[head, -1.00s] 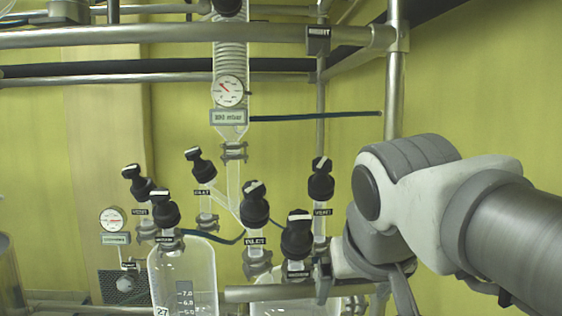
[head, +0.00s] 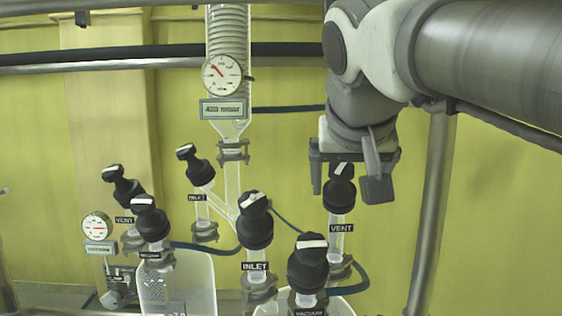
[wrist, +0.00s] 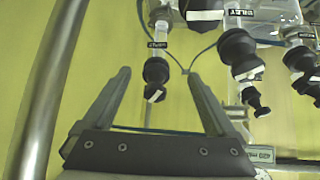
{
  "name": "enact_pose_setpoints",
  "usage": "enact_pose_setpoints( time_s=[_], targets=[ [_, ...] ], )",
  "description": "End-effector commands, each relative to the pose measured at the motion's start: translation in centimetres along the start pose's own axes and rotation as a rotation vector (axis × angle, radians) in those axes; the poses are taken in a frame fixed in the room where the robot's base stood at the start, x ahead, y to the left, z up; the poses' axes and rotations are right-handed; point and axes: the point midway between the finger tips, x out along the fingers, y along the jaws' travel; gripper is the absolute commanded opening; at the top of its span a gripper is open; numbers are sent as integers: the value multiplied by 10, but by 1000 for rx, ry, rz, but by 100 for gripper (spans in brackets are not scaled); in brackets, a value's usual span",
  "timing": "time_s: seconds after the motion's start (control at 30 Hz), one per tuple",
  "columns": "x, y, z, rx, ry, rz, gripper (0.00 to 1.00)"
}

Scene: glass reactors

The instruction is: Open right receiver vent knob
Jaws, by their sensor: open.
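The right receiver vent knob (head: 339,188) is black with a white bar on top and stands on a glass neck labelled VENT, right of the other knobs. My gripper (head: 346,190) points down over it from above, its open fingers on either side of the knob's top in the head view. In the wrist view the knob (wrist: 156,74) appears between the tips of my open gripper (wrist: 159,75), with its white bar facing the camera. Gaps show on both sides, and no contact is visible. The knob's exact depth between the fingers is unclear.
The right INLET knob (head: 254,222) and right VACUUM knob (head: 308,262) stand close by, left and in front. A steel post (head: 432,210) rises to the right. A dark hose (head: 290,109) runs behind. The pressure gauge (head: 222,75) hangs on the glass column at upper left.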

Motion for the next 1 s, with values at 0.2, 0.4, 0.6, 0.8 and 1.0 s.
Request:
enact_pose_setpoints(
  time_s=[0.2,0.4,0.6,0.8,1.0],
  targets=[
    [2,0,-2,0,0,0,92],
    [20,1,-21,1,-4,1,92],
    [48,2,-50,0,-4,1,92],
    [73,3,-75,1,-3,0,92],
    [89,3,-86,-1,-2,0,92]
  ],
)
